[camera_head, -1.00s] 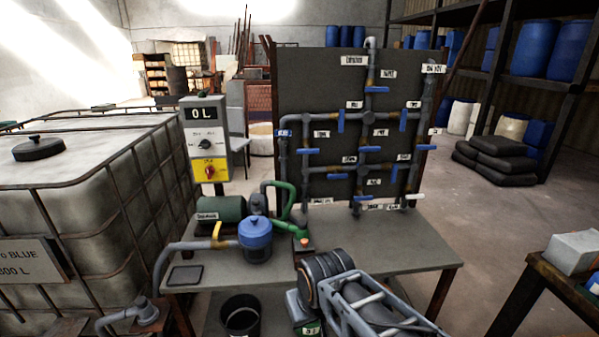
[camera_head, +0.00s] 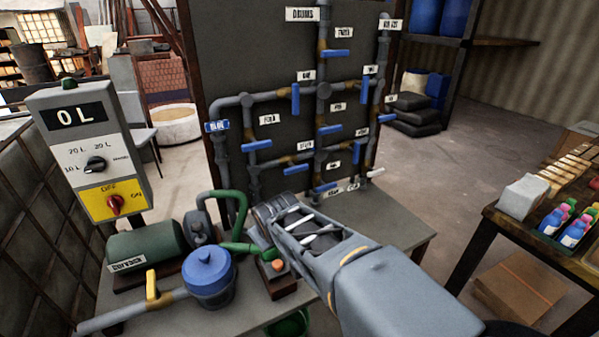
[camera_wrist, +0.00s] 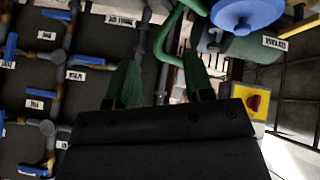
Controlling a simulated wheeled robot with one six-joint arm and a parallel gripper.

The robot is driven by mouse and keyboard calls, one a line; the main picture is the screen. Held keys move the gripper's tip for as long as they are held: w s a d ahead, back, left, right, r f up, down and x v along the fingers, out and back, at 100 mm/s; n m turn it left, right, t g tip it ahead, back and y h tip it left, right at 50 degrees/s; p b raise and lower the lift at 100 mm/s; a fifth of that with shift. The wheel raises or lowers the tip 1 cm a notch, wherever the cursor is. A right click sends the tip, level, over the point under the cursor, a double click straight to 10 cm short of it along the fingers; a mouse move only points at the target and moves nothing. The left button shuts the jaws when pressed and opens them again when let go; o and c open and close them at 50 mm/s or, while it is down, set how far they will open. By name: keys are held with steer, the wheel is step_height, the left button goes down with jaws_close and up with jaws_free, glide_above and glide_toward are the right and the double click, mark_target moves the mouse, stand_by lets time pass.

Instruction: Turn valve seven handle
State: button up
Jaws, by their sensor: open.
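The dark valve panel (camera_head: 280,60) stands at the back of the bench and carries grey pipes with several blue lever handles, such as one at upper middle (camera_head: 336,53) and one at lower left (camera_head: 257,145). White labels sit beside them; most are too small to read, so I cannot tell which is valve seven. In the wrist view the panel appears upside down, with blue handles at its left, one of them here (camera_wrist: 56,14). My gripper (camera_wrist: 163,82) is open and empty, its green fingers apart, with no handle between them. My arm crosses in front of the panel's lower part.
A control box (camera_head: 90,150) reading 0 L stands at left. A green pump (camera_head: 145,243), a blue-lidded pot (camera_head: 208,275) and green pipe crowd the bench's left. At right, a table (camera_head: 500,222) holds bottles and a white block. Floor lies clear between bench and table.

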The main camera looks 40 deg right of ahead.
steer(key=w+d+f+n+t+h+b, duration=0.25)
steer(key=w+d+n+t+b, duration=0.2)
steer(key=w+d, duration=0.75)
steer(key=n+t+y+b, duration=0.2)
steer(key=n+t+b, duration=0.3)
steer(key=n, duration=0.5)
glide_toward(297, 171)
steer(key=shift+t, duration=0.65)
steer(key=w+p, duration=0.1)
steer(key=w, duration=0.2)
steer(key=w+d+p, duration=0.1)
steer(key=w, duration=0.2)
steer(key=w+f, duration=0.1)
steer(key=w, duration=0.3)
steer(key=shift+d+p, duration=0.4)
jaws_close()
